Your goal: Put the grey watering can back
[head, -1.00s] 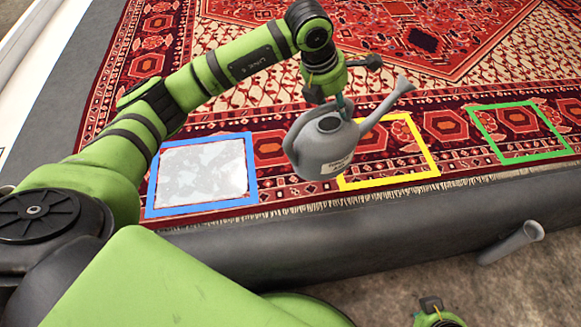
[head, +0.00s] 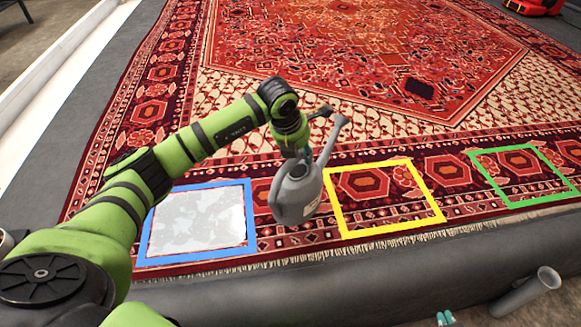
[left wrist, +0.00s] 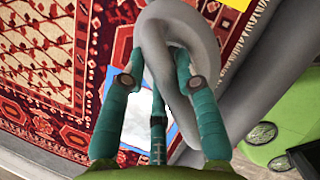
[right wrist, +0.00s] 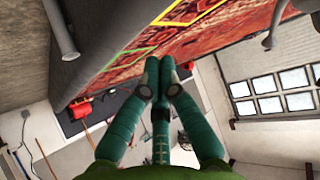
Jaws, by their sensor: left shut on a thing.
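The grey watering can (head: 292,197) hangs from my left gripper (head: 303,152), with its spout pointing up and to the right. In the head view it appears between the blue frame (head: 150,222) and the yellow frame (head: 385,232). I cannot tell its exact height above the rug. In the left wrist view my left gripper (left wrist: 160,82) has its teal fingers around the can's looped grey handle (left wrist: 207,25). My right gripper (right wrist: 160,80) is empty, its fingertips together; its teal tips also show at the bottom edge of the head view (head: 446,318).
The patterned red rug (head: 330,60) lies on a grey raised surface with a front ledge (head: 400,262). The blue frame surrounds a whitish patch (head: 198,220). A green frame (head: 525,202) lies at the right. A grey pipe (head: 530,290) sticks out below the ledge.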

